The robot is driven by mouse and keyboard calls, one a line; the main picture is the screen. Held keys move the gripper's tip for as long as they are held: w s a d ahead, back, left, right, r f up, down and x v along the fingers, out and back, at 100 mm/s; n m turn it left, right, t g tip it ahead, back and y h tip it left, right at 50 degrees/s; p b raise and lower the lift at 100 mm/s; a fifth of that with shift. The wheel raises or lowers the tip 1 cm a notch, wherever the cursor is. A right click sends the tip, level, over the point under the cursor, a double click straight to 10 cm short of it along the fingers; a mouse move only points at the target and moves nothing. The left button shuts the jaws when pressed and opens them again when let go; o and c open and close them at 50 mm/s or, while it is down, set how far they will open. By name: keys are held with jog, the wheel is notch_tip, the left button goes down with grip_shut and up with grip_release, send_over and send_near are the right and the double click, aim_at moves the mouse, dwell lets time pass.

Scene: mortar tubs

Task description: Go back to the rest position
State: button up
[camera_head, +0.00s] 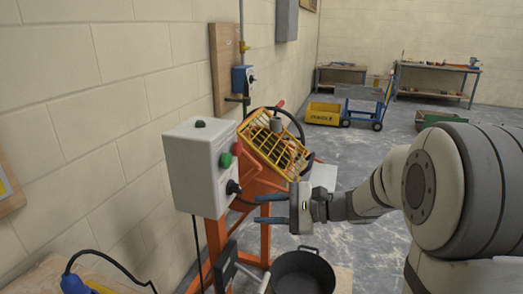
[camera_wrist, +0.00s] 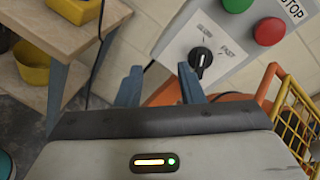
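My gripper (camera_head: 270,208) reaches left in the head view, in front of the orange mixer stand and below the grey control box (camera_head: 199,165). Its two blue fingers are apart, with nothing seen between them. In the wrist view the open fingers (camera_wrist: 160,85) point toward the control box (camera_wrist: 215,50). A black rotary knob (camera_wrist: 201,58) marked SLOW and FAST sits just beyond the right finger; I cannot tell whether they touch. A green button (camera_wrist: 237,4) and a red button (camera_wrist: 269,31) are above it.
The orange mixer (camera_head: 265,190) with its yellow guard (camera_head: 272,145) stands by the left wall. A black tub (camera_head: 302,272) is below my gripper. A wooden bench (camera_wrist: 75,28) shows in the wrist view. Open floor (camera_head: 365,160) lies toward the blue cart (camera_head: 365,105) and back benches.

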jog(key=s+d+n+g+h+p, duration=0.2)
jog(key=s+n+g+h+p, duration=0.2)
jog(key=s+n+h, duration=0.7)
jog(key=s+d+r+n+t+h+p, duration=0.1)
jog(key=s+d+t+h+p, duration=0.2)
jog(key=s+d, duration=0.4)
jog(key=d+h, duration=0.1)
jog(key=d, duration=0.2)
jog(key=shift+s+d+r+n+p, duration=0.2)
jog(key=shift+r+n+p, duration=0.1)
jog(key=shift+p, duration=0.05)
jog(key=shift+c, duration=0.3)
